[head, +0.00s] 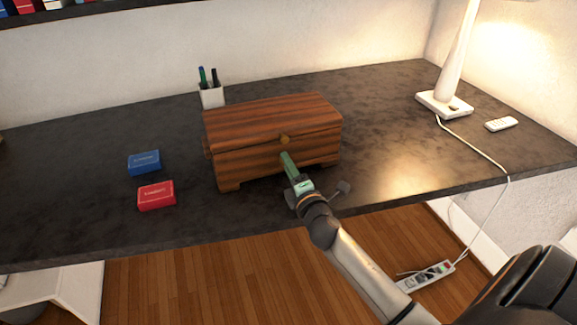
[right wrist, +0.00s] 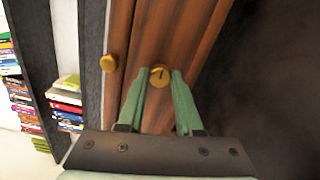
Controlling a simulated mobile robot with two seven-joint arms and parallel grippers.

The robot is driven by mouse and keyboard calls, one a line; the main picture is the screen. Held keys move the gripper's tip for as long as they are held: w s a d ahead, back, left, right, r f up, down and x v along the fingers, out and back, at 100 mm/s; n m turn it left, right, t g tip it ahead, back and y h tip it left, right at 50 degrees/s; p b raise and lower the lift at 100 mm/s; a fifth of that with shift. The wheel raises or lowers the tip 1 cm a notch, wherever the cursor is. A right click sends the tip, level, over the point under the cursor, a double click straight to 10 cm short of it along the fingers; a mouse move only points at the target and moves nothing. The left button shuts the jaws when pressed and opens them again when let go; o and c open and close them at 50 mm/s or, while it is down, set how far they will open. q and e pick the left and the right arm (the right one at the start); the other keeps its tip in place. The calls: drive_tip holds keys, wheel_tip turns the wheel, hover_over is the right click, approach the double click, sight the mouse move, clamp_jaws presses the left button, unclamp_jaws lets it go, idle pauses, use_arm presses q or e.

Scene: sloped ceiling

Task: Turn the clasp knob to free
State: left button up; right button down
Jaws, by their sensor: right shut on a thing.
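A brown striped wooden chest (head: 262,128) stands on the dark desk with its lid down. In the right wrist view, my right gripper (right wrist: 160,80) has its two green fingers on either side of a round brass clasp knob (right wrist: 160,74) with a dark line on its face. A second brass knob (right wrist: 107,63) sits to its left, apart from the fingers. In the head view, the right gripper (head: 285,156) reaches the chest front just below a brass knob (head: 284,139) at the lid's edge; the held knob is hidden there. My left gripper is not in view.
A blue box (head: 144,162) and a red box (head: 156,195) lie left of the chest. A pen cup (head: 211,96) stands behind it. A lamp (head: 444,104) and a remote (head: 501,124) are at the right. The desk's front edge runs below my right gripper.

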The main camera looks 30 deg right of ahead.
idle(0.3)
drive_tip(key=c, duration=0.6)
unclamp_jaws()
drive_tip(key=shift+s, duration=0.15)
drive_tip(key=shift+b+v, duration=0.55)
drive_tip(key=shift+v, duration=5.55)
drive_tip(key=shift+a, duration=0.15)
drive_tip(key=s+a+f+m+g+y+p, duration=0.2)
drive_tip(key=s+a+f+m+g+p, duration=0.1)
drive_tip(key=s+a+f+m, duration=0.1)
drive_tip(key=s+a+f+m+g+y+p, duration=0.2)
drive_tip(key=s+a+f+m+p, duration=0.1)
drive_tip(key=s+a+f+m, duration=0.2)
drive_tip(key=s+a+f+m+g+y+p, duration=0.2)
drive_tip(key=s+a+f+m+g+p, duration=0.1)
drive_tip(key=s+a+f+m, duration=0.2)
drive_tip(key=shift+a+f+m+g, duration=0.2)
drive_tip(key=shift+f+m+g, duration=0.1)
drive_tip(key=shift+f+m, duration=0.3)
